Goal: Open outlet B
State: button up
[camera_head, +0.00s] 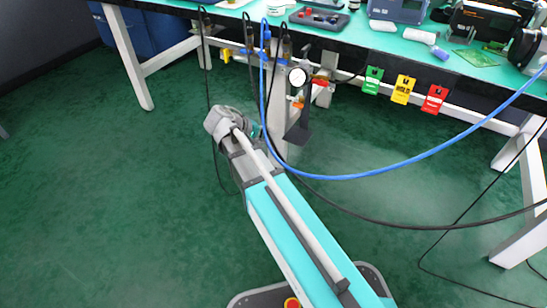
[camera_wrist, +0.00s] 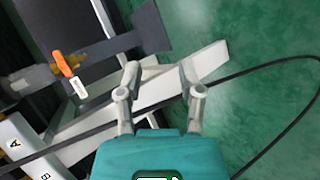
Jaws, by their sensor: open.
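In the wrist view, an orange lever handle (camera_wrist: 62,63) sits on a brass-and-grey valve at the upper left, with a small white tag beside it. A white panel (camera_wrist: 25,150) at the lower left carries the letters A and B; the B is near the bottom edge. I cannot tell which outlet the orange lever belongs to. My gripper (camera_wrist: 160,72) is open and empty, right of the lever and apart from it. In the head view, orange handles (camera_head: 297,104) show below a round gauge (camera_head: 298,76); my arm hides my fingers there.
A workbench (camera_head: 350,35) with instruments stands behind. Green, yellow and red tags (camera_head: 403,89) hang from its front edge. A blue hose (camera_head: 400,163) and black cables hang around the arm. In the wrist view, a black cable (camera_wrist: 270,66) passes close to my fingers. Green floor at left is clear.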

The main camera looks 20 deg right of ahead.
jog(key=s+d+f+g+y+b, duration=0.1)
jog(key=s+f+y+b, duration=0.1)
jog(key=f, duration=0.3)
jog(key=shift+s+d+f+m, duration=0.25)
jog(key=shift+s+f+m, duration=0.15)
jog(key=shift+s, duration=0.25)
jog(key=shift+o, duration=0.2)
jog(key=o, duration=0.4)
jog(key=shift+o, duration=0.8)
jog(key=shift+r, duration=0.1)
jog(key=w+a+r+n+t+h, duration=0.3)
jog(key=a+r+n, duration=0.1)
jog(key=r, duration=0.3)
jog(key=w+a+r+n+t+h+p, duration=0.1)
jog(key=w+a+r+n+t+h, duration=0.2)
jog(key=r, duration=0.4)
jog(key=w+a+r+n+t+h+p, duration=0.1)
jog(key=w+a+r+n+t+h, duration=0.2)
jog(key=r, duration=0.5)
jog(key=w+a+n+h, duration=0.1)
jog(key=n, duration=0.1)
jog(key=shift+a+n+h, duration=0.3)
jog(key=shift+a+n, duration=0.1)
jog(key=shift+w+d, duration=0.1)
jog(key=shift+d, duration=0.05)
